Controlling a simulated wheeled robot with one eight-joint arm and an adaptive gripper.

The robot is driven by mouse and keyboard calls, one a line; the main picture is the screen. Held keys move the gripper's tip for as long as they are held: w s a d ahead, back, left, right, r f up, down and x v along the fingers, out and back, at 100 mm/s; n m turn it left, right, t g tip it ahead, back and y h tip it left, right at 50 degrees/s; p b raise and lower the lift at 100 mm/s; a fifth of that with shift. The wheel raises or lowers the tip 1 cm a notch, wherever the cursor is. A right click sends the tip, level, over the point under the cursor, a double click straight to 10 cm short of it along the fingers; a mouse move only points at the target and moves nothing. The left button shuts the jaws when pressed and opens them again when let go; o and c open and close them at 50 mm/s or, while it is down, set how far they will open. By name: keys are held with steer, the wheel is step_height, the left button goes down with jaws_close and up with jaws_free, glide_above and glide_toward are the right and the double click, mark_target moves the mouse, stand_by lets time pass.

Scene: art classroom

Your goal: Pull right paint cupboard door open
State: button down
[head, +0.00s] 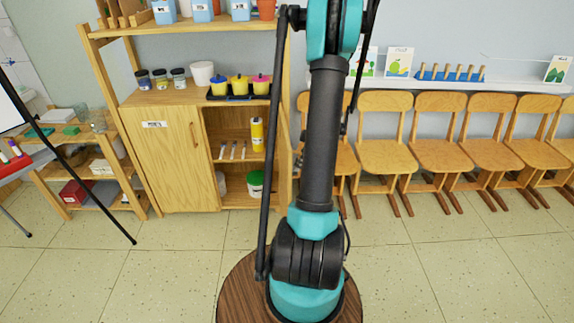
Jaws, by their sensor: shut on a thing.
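The wooden paint cupboard (166,190) stands against the back wall, left of my arm. Its left door is shut, with a white label and an upright wooden handle (195,134). The right compartment is open to view, showing a shelf (236,160). A yellow bottle (257,134) and several pale narrow items stand on that shelf, and a green-lidded tub (255,184) stands below. A light wooden upright (284,160) borders the opening on the right; I cannot tell whether it includes the swung door. My arm rises out of the top of the picture, and my gripper is out of view.
Paint jars (160,78), a white pot (202,73) and a tray of coloured pots (238,86) stand on the cupboard top. Wooden chairs (385,155) line the wall at right. An easel leg (95,205) stands at left. The tiled floor at front is clear.

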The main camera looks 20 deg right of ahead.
steer(key=shift+s+d, duration=0.2)
steer(key=shift+d, duration=0.4)
steer(key=c, duration=1.6)
jaws_free()
steer(key=shift+o, duration=0.2)
steer(key=v, duration=1.2)
